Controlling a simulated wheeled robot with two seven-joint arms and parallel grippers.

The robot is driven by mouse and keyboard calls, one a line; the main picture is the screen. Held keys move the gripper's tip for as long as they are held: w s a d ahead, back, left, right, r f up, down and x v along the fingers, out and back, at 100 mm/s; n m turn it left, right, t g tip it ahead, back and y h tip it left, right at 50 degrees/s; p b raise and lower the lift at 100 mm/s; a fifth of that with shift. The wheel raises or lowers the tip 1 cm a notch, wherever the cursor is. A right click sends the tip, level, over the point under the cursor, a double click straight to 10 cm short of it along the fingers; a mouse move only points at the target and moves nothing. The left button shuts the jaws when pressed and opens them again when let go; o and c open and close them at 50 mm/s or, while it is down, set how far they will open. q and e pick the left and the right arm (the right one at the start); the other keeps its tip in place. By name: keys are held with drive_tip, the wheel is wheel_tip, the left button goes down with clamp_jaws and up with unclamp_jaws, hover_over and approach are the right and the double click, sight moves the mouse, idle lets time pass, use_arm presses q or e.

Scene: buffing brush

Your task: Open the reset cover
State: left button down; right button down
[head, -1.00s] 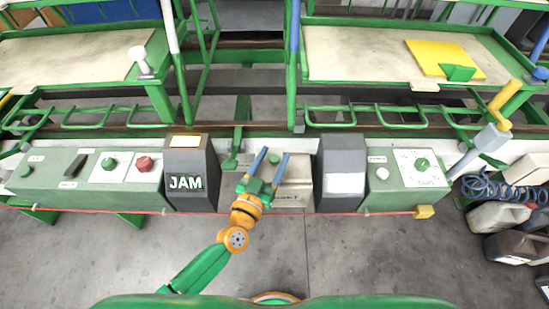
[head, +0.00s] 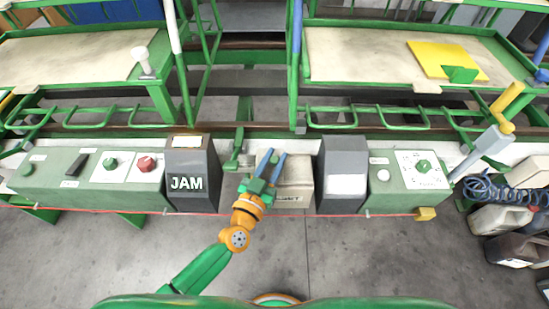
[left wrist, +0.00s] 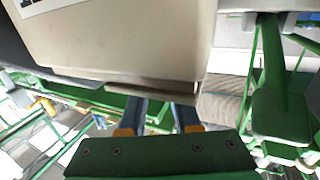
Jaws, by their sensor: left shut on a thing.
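The reset cover (head: 296,175) is a beige box-like lid on the console between two dark grey housings. Its front lettering is partly hidden by my gripper, with "SET" just readable. My left gripper (head: 272,155) reaches over the left part of the cover, its blue fingers close together and shut on it. In the left wrist view the beige cover (left wrist: 130,40) fills the upper left. A thin lip (left wrist: 150,92) on its edge lies at the fingers (left wrist: 160,108). The exact contact is hard to see. The right gripper is not in view.
The grey JAM housing (head: 187,170) stands close left of the cover, and another grey housing (head: 342,172) close right. Green panels with knobs (head: 110,168) flank them. A red cable (head: 130,211) runs along the front edge. Green rails and tables lie behind.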

sight(286, 183)
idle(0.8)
use_arm(q)
drive_tip(key=d, duration=0.5)
drive_tip(key=shift+d, duration=0.25)
drive_tip(key=c, duration=0.7)
unclamp_jaws()
drive_tip(key=shift+o, duration=0.2)
drive_tip(key=p+v, duration=0.1)
drive_tip(key=v, duration=0.6)
drive_tip(key=shift+a, duration=0.1)
